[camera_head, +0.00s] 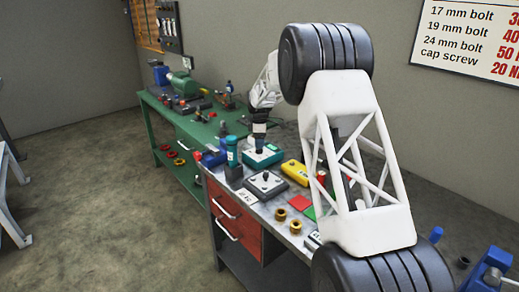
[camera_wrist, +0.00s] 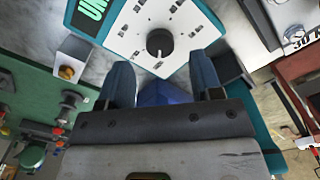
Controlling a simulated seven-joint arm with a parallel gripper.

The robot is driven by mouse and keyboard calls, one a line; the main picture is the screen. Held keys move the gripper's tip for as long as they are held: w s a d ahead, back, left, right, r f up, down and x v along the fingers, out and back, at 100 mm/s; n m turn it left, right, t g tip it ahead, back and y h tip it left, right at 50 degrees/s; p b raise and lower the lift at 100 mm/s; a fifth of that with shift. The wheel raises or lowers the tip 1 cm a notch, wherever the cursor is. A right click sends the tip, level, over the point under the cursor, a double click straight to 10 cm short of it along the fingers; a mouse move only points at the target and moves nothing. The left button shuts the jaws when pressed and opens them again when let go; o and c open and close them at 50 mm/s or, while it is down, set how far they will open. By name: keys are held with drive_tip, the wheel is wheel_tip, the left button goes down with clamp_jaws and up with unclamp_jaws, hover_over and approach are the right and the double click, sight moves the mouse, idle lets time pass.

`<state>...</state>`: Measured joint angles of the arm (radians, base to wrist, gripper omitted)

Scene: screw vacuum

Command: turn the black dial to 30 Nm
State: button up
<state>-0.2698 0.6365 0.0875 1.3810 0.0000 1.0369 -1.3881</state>
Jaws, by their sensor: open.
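The black dial (camera_wrist: 159,42) is a round knob in the middle of a white panel (camera_wrist: 181,61) with small marks around it, seen in the wrist view. The panel belongs to a teal-edged box (camera_head: 268,160) on the metal bench in the head view. A dark screen with green letters (camera_wrist: 92,10) sits at the panel's left. My gripper (camera_wrist: 162,80) is open and empty, its fingers apart, with the dial ahead of the gap between them. In the head view my gripper (camera_head: 259,145) is just above the box and hides the dial there. The dial's marks are too small to read.
A grey box with a knob (camera_head: 266,183), a yellow box (camera_head: 296,173) and a teal cylinder (camera_head: 232,151) stand close to the teal-edged box. A green bench (camera_head: 180,125) with tools is behind. A wall sign (camera_head: 468,40) lists bolt sizes with values, partly cut off.

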sight(259, 151)
drive_tip(key=shift+f, duration=2.05)
drive_tip(key=c, duration=0.9)
